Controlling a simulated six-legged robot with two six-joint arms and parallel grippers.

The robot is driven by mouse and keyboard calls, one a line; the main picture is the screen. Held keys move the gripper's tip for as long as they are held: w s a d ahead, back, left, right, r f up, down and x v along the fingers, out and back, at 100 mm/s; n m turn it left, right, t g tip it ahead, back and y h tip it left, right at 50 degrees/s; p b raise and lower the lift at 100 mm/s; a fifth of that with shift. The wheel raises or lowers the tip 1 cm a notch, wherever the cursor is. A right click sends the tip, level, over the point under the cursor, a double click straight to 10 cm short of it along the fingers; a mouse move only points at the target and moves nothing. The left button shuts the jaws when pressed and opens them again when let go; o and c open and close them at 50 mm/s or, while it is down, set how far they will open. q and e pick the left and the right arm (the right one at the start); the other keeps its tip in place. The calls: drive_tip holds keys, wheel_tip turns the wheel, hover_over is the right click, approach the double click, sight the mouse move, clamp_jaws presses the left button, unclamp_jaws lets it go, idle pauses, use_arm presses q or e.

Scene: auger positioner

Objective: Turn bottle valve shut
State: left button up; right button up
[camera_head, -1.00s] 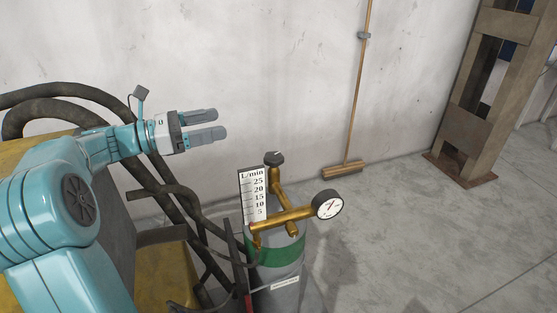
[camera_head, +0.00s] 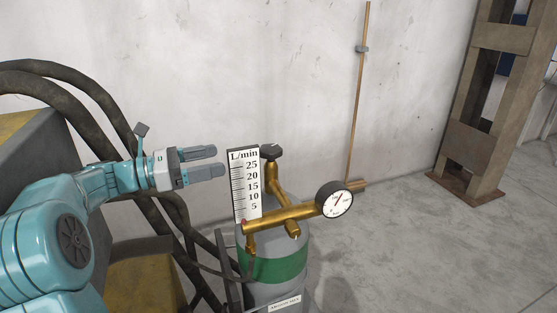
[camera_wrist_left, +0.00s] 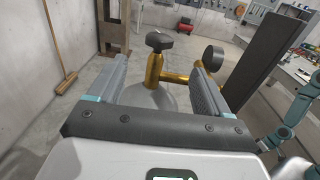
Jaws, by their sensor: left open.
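The gas bottle (camera_head: 262,291) is grey with a green band and stands upright in the lower middle of the head view. Its dark valve knob (camera_head: 271,151) sits on top of a brass stem; it also shows in the left wrist view (camera_wrist_left: 159,41), ahead and between the fingers. A brass regulator (camera_head: 290,216) carries a round gauge (camera_head: 334,200) and a white L/min flow scale (camera_head: 245,186). My left gripper (camera_head: 219,163) is open and empty, left of the knob at about its height and apart from it. My right gripper is not in view.
Thick dark hoses (camera_head: 100,106) run on the left by a yellow and grey machine (camera_head: 150,280). A broom (camera_head: 360,90) leans on the wall. A rusty steel column (camera_head: 482,110) stands at the right. The floor right of the bottle is clear.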

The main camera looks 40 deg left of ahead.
sight(278, 146)
use_arm(q)
drive_tip(key=p+x, duration=0.3)
drive_tip(key=x, duration=1.3)
drive_tip(key=shift+p, duration=0.3)
drive_tip(key=c, duration=1)
